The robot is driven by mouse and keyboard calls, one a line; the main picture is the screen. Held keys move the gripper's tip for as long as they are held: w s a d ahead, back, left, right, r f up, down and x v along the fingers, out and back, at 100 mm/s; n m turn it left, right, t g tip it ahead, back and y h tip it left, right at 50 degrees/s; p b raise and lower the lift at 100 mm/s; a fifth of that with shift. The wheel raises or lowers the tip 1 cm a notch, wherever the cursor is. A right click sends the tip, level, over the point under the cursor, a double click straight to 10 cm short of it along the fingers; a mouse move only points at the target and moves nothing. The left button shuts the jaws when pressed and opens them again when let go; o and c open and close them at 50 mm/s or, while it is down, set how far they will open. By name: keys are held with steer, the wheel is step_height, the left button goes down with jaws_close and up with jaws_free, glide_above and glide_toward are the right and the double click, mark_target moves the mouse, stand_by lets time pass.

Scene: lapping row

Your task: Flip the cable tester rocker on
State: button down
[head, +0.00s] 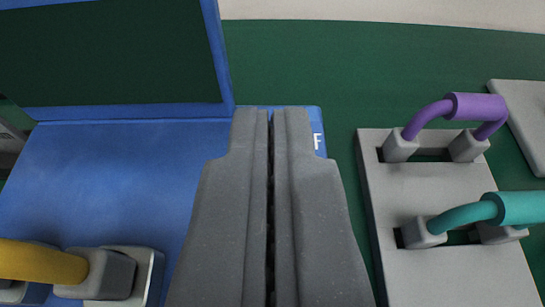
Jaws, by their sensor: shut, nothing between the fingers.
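My gripper (270,118) is shut and empty, pointing away from the camera in the middle of the head view. Its fingers overlap the right part of a blue unit (110,175), which appears to be the cable tester. The unit has a raised, dark green panel with a blue frame (125,112) at its back. A white letter F (317,141), the visible end of a label, shows just right of the fingers. The rocker is not visible; the fingers hide that part of the unit. Whether they touch it I cannot tell.
A yellow cable loop (40,262) with grey plugs is at the lower left. A grey panel (445,185) at the right carries a purple loop (475,107) and a teal loop (515,208). Green surface (300,65) is clear beyond the fingertips.

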steer(key=shift+x, duration=0.95)
steer(key=shift+s+f+b, duration=0.15)
steer(key=shift+f+b, duration=0.1)
steer(key=shift+f, duration=0.75)
steer(key=shift+s+f+b, duration=0.15)
steer(key=shift+f+b, duration=0.05)
steer(key=shift+f, duration=0.8)
